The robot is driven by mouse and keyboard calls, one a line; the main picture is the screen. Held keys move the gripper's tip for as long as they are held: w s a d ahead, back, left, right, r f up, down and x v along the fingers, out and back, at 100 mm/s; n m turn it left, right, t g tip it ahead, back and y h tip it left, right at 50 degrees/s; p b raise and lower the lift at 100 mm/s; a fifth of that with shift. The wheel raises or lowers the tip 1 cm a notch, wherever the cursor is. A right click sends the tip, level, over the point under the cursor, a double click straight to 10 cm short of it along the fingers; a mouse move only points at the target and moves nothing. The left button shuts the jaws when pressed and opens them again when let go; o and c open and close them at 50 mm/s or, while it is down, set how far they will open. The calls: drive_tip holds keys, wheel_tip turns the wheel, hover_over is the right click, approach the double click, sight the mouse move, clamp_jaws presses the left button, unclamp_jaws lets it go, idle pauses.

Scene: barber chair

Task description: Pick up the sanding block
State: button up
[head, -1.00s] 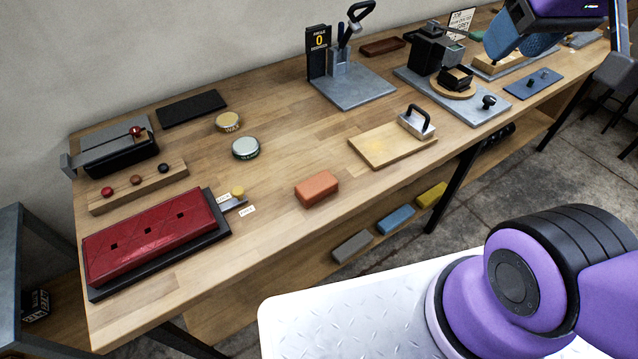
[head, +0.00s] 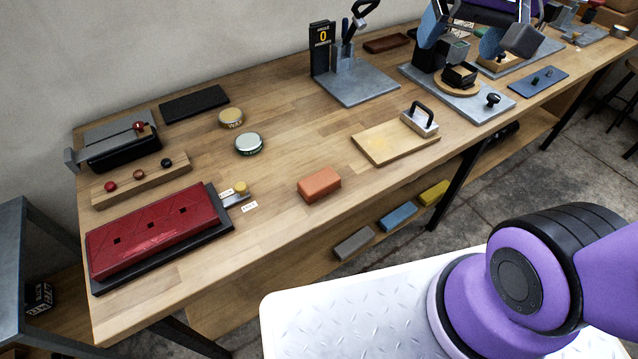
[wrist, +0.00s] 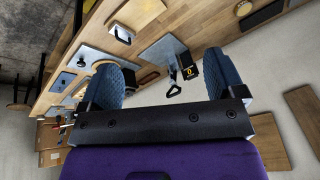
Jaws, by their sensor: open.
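An orange brick-shaped block (head: 319,184) lies near the front edge of the workbench; it looks most like a sanding block, though I cannot be sure. A metal block with a black arched handle (head: 420,121) sits at the right end of a pale wooden board (head: 385,146). The handled block also shows in the wrist view (wrist: 122,34). My gripper (head: 464,32) is at the upper right of the head view, above the far part of the bench and away from both blocks. Its blue fingers (wrist: 168,78) are apart, with nothing between them.
A grey tool stand (head: 352,82) stands at the back. A clamp fixture (head: 458,84) is below my gripper. A red case (head: 150,236) and round tins (head: 249,143) are at left. Grey, blue and yellow blocks (head: 397,216) lie on the lower shelf. Bench space around the orange block is clear.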

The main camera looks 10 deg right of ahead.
drive_tip(key=w+a+f+m+g+y, duration=0.25)
drive_tip(key=w+a+f+m, duration=0.3)
drive_tip(key=w+f, duration=0.55)
drive_tip(key=m+g, duration=0.3)
drive_tip(key=m, duration=0.3)
approach(320, 179)
drive_tip(key=shift+y, duration=0.25)
drive_tip(key=x, duration=0.9)
drive_tip(key=shift+s+d+f, duration=0.1)
drive_tip(key=shift+d+f, duration=0.05)
drive_tip(key=shift+d, duration=0.05)
drive_tip(key=shift+s+a+f, duration=0.1)
drive_tip(key=shift+a+f, duration=0.15)
drive_tip(key=shift+f, duration=0.4)
drive_tip(key=shift+f, duration=0.2)
drive_tip(key=c, duration=1.1)
drive_tip(key=shift+o, duration=0.2)
drive_tip(key=shift+r, duration=0.1)
